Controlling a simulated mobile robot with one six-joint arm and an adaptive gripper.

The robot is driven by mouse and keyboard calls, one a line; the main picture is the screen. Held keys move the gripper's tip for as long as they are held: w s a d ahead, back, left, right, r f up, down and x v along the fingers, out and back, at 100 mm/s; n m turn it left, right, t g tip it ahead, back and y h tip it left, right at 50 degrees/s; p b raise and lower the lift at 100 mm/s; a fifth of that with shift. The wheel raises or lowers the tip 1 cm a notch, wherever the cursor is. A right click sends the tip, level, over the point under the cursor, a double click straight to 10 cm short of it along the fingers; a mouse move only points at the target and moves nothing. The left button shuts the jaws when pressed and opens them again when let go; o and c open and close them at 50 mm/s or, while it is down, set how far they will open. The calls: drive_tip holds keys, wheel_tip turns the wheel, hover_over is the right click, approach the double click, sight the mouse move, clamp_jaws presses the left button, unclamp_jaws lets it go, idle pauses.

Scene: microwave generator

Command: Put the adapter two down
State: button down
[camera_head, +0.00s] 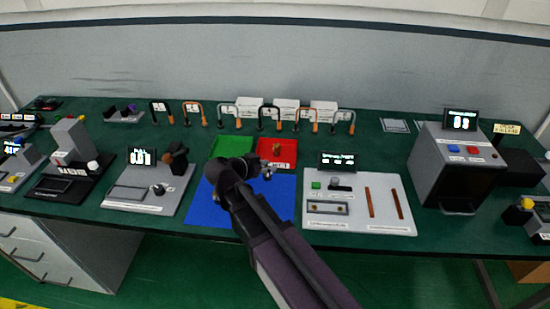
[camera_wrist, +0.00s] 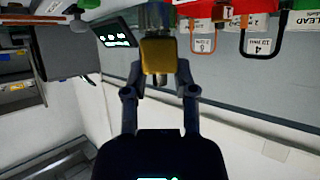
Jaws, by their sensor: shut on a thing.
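My gripper (camera_head: 266,168) is over the blue mat (camera_head: 218,212), near the front edge of the red mat (camera_head: 288,162). In the wrist view my gripper (camera_wrist: 160,74) is shut on a brass-coloured block with a metallic end (camera_wrist: 158,54), seemingly the adapter two. In the head view the held piece is small and mostly hidden by my gripper. Another small brass piece (camera_head: 277,149) stands on the red mat behind my gripper. I cannot tell how high the held piece is.
A green mat (camera_head: 231,147) lies left of the red mat. A white panel with a display (camera_head: 375,224) is to the right, and a scale-like instrument (camera_head: 135,195) is to the left. Several looped cables (camera_head: 268,112) stand at the back. The blue mat's left part is clear.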

drive_tip(key=shift+s+a+f, duration=0.15)
drive_tip(key=shift+s+a, duration=0.55)
drive_tip(key=shift+s, duration=0.15)
drive_tip(key=shift+w, duration=0.1)
drive_tip(key=b, duration=0.2)
hover_over(274, 149)
drive_tip(key=s+a, duration=0.2)
drive_tip(key=s, duration=0.1)
drive_tip(key=shift+s+a+f, duration=0.1)
drive_tip(key=shift+a+f, duration=0.1)
drive_tip(key=shift+f, duration=0.5)
drive_tip(key=shift+w, duration=0.3)
drive_tip(key=shift+w+f+b, duration=0.3)
drive_tip(key=shift+w+f, duration=0.1)
drive_tip(key=shift+f, duration=0.15)
wheel_tip(274, 149, down, 3)
drive_tip(key=b, duration=0.2)
drive_tip(key=shift+r+b, duration=0.2)
drive_tip(key=shift+b, duration=0.15)
drive_tip(key=shift+s, duration=0.1)
